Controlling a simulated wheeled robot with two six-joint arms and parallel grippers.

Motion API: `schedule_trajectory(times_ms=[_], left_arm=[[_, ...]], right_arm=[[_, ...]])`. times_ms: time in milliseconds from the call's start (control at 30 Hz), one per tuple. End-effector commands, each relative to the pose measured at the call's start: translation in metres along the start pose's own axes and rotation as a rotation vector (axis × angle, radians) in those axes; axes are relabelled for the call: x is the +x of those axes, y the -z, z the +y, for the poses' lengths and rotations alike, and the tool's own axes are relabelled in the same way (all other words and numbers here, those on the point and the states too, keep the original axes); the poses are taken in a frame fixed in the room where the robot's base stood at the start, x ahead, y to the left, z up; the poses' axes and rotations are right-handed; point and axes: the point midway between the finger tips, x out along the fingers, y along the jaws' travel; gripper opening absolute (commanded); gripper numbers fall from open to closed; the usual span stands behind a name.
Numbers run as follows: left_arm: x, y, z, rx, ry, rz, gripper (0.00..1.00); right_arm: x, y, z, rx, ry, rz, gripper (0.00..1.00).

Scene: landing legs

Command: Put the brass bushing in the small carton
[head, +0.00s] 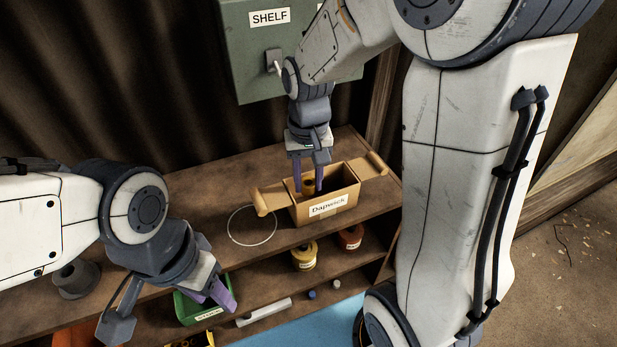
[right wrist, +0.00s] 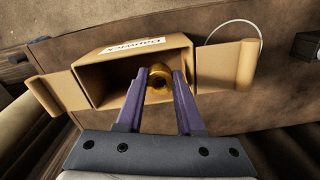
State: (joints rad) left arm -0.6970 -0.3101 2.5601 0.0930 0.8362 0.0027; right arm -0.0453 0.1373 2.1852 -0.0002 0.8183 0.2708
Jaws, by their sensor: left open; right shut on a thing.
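The small carton (head: 325,206), labelled "Dapwick", stands open on the upper shelf board with its flaps folded outward. My right gripper (head: 308,187) points down at the carton's opening. It is shut on the brass bushing (head: 308,184), a yellow ring-like piece. In the right wrist view the bushing (right wrist: 157,84) sits between the purple fingertips, over the carton's opening (right wrist: 118,76). How deep it is inside is hard to tell. My left gripper (head: 215,303) is open and empty at the lower left, by the green bin.
A white wire ring (head: 252,242) lies left of the carton. Below are a yellow spool (head: 304,256), an orange spool (head: 350,238), a green bin (head: 200,306) and a pale bar (head: 264,312). A green cabinet marked "SHELF" (head: 250,60) hangs behind.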

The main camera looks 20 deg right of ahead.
Motion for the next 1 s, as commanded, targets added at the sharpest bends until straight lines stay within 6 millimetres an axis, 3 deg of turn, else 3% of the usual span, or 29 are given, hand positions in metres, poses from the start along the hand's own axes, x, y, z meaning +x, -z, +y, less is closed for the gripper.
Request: schedule_trajectory(times_ms=[100,333,1000], left_arm=[[0.018,-0.001,-0.001,0.0,0.0,0.0,0.5],[0.034,-0.002,-0.003,0.002,0.0,0.0,0.5],[0.036,-0.002,-0.003,0.002,0.0,0.0,0.5]], right_arm=[[0.023,0.0,0.001,0.001,0.0,-0.001,0.0],[0.047,0.0,0.001,0.002,0.0,0.0,0.0],[0.051,0.0,0.001,0.002,0.0,0.0,0.0]])
